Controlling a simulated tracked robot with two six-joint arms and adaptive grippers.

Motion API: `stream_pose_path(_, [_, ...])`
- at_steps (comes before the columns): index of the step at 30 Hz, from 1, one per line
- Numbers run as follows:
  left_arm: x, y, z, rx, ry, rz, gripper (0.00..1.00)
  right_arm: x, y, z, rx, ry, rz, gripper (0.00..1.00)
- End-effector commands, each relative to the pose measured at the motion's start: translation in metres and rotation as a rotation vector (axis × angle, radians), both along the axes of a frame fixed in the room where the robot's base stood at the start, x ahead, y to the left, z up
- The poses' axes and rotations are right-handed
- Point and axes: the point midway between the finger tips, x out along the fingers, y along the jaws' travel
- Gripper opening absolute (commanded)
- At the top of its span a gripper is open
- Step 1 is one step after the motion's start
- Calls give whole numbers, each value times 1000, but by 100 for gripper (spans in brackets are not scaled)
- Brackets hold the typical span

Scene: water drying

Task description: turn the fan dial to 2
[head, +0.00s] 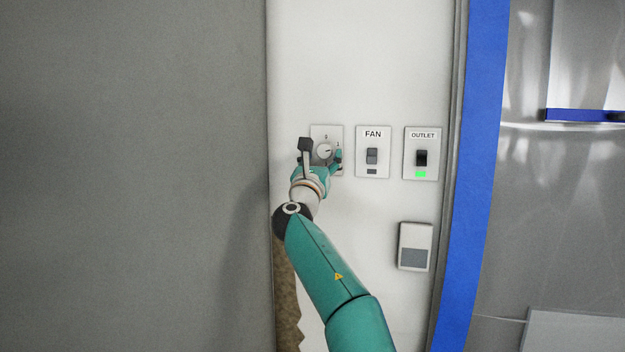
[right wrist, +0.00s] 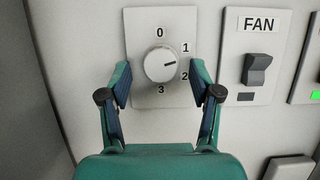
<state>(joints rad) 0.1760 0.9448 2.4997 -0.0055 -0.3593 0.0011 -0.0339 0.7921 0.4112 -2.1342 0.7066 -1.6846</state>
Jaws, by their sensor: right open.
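The fan dial (right wrist: 158,66) is a round white knob on a grey plate marked 0, 1, 2 and 3. Its dark pointer line points right, between the 1 and the 2. The dial also shows in the head view (head: 324,151). My right gripper (right wrist: 161,78) is open, with one fingertip to the left and one to the right of the knob, both clear of its sides. I cannot tell how far the tips are from the plate. In the head view my right gripper (head: 320,160) partly covers the dial plate. My left gripper is not in view.
A FAN switch (head: 372,156) is right of the dial, then an OUTLET switch (head: 421,158) with a green light. A grey-white box (head: 415,246) is on the wall below. A blue vertical strip (head: 474,150) borders the panel on the right.

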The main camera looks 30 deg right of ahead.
Motion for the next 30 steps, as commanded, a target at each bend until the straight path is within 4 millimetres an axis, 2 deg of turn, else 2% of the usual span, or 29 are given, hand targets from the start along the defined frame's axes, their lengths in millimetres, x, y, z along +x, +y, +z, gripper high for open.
stream_pose_path(12, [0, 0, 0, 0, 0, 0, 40, -15, 16, -8, -5, -1, 3, 63])
stream_pose_path(30, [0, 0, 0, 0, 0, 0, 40, -61, 71, -39, -3, -1, 5, 63])
